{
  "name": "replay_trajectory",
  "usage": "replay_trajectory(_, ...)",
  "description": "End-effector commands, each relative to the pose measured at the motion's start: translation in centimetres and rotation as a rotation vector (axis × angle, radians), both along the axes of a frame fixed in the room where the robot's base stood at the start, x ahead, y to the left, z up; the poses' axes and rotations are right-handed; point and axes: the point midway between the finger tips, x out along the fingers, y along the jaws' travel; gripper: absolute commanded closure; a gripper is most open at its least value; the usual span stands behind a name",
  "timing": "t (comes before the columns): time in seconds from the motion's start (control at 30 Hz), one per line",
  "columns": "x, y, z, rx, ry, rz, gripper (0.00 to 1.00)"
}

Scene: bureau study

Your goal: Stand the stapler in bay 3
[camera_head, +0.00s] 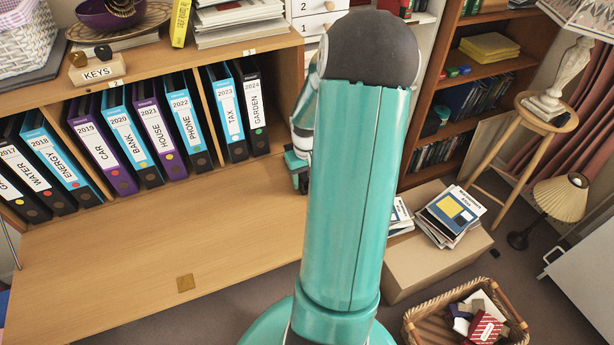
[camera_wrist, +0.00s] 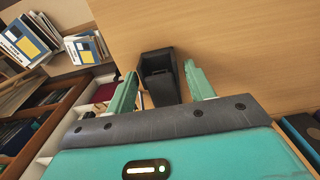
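A dark, box-like thing (camera_wrist: 158,78), with a hollow facing the camera, is between my gripper's fingers in the wrist view; I cannot tell whether it is the stapler. My gripper (camera_wrist: 160,70) has its two green fingers apart on either side of it. A narrow gap shows at the right finger, and contact on the left is unclear. In the head view my gripper (camera_head: 299,172) is low over the desk, partly hidden behind my arm. Bay 3, under the label 3 (camera_head: 250,52), holds the TAX (camera_head: 231,120) and GARDEN (camera_head: 256,115) binders. Its right part is hidden by my arm.
More binders (camera_head: 120,140) fill the bays to the left. The desk top (camera_head: 150,240) is mostly bare. A cardboard box (camera_head: 430,262) with books (camera_head: 452,215), a basket (camera_head: 465,315) and a stool (camera_head: 545,115) stand to the right.

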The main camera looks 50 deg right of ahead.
Motion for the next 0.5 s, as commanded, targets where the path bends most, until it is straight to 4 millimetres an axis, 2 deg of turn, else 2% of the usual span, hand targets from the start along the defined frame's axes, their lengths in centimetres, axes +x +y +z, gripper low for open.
replay_trajectory(0.33, 0.0, 0.0, 0.1, -0.001, -0.001, -0.001, 0.39)
replay_trajectory(0.5, 0.0, -0.1, 1.7, -0.003, -0.002, -0.003, 0.39)
